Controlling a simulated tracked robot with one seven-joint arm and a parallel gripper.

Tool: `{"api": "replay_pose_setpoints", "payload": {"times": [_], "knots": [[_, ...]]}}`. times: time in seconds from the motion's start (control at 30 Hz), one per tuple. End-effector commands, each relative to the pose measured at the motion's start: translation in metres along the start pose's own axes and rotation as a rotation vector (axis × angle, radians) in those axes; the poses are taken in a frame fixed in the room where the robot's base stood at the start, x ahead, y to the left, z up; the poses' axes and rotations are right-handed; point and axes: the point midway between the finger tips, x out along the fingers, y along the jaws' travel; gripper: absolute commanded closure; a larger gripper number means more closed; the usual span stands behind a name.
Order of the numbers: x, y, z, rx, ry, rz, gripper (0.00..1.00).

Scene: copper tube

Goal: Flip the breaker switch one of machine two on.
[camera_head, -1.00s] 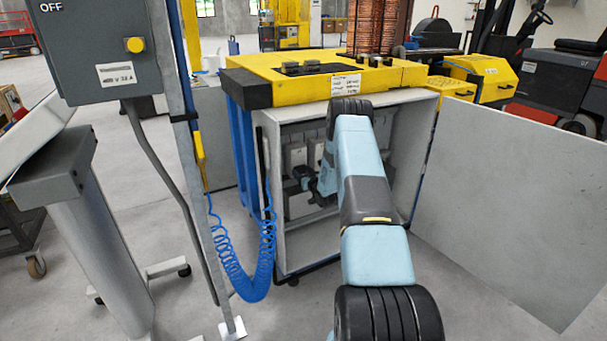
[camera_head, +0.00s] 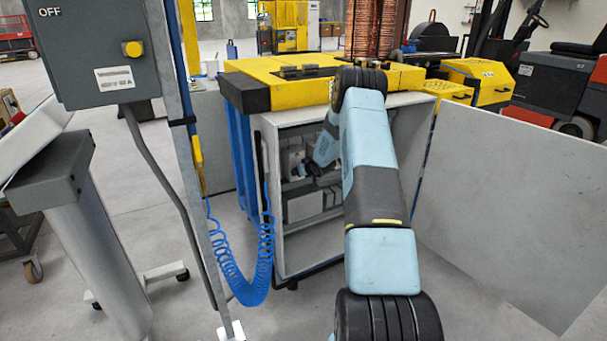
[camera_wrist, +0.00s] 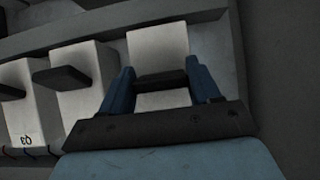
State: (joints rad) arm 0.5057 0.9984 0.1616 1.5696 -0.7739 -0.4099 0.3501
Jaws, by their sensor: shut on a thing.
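The yellow-topped machine (camera_head: 300,85) stands with its white cabinet (camera_head: 290,122) open at the front. My arm reaches inside. In the wrist view a row of white breakers shows, each with a dark lever. My gripper (camera_wrist: 161,78) has its blue fingers on either side of the dark lever (camera_wrist: 162,84) of the rightmost white breaker (camera_wrist: 158,44) and is shut on it. Another breaker (camera_wrist: 80,72) sits beside it to the left, and one further left bears an upside-down Q3 label (camera_wrist: 27,140). In the head view my gripper is small and partly lost in the dark cabinet.
A grey box marked OFF (camera_head: 95,50) stands on a post at left, with a coiled blue hose (camera_head: 250,285) hanging near the cabinet. Floor is clear before the cabinet.

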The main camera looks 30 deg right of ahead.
Motion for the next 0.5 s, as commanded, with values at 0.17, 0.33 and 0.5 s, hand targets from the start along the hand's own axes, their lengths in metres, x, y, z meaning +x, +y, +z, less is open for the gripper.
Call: {"api": "replay_pose_setpoints", "payload": {"times": [0.17, 0.33, 0.5], "knots": [[-0.002, 0.0033, -0.0038, 0.003, -0.074, 0.003, 0.68], [-0.0025, 0.003, -0.006, 0.005, -0.141, 0.002, 0.69], [-0.0031, 0.0027, -0.0089, 0.005, -0.198, 0.002, 0.69]]}}
